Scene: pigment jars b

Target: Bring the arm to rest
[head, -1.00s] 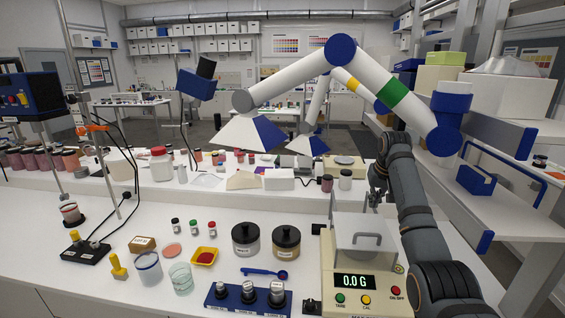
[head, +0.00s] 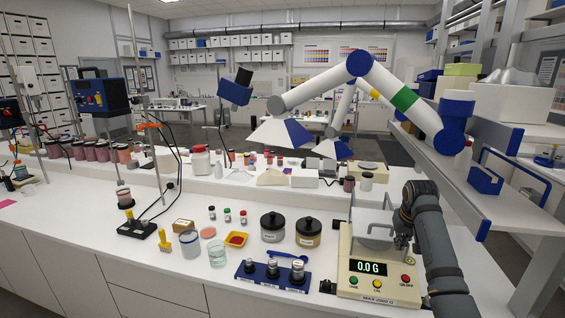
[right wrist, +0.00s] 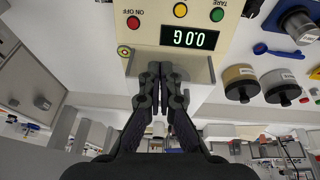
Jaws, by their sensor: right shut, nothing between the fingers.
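My right arm (head: 432,235) is dark grey and reaches in from the bottom right in the head view. Its gripper (head: 402,243) points down beside the right side of the balance (head: 345,284), partly hidden by the arm. In the right wrist view the two fingers (right wrist: 155,72) are together with nothing between them, in front of the balance (right wrist: 222,12). The balance display reads 0.0 G. I cannot tell whether the fingers touch its clear draft cover. My left gripper is not in view.
A blue weight rack (head: 272,275) stands left of the balance. A shelf (head: 500,205) stands close on the right. The bench front at left (head: 70,218) is mostly clear.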

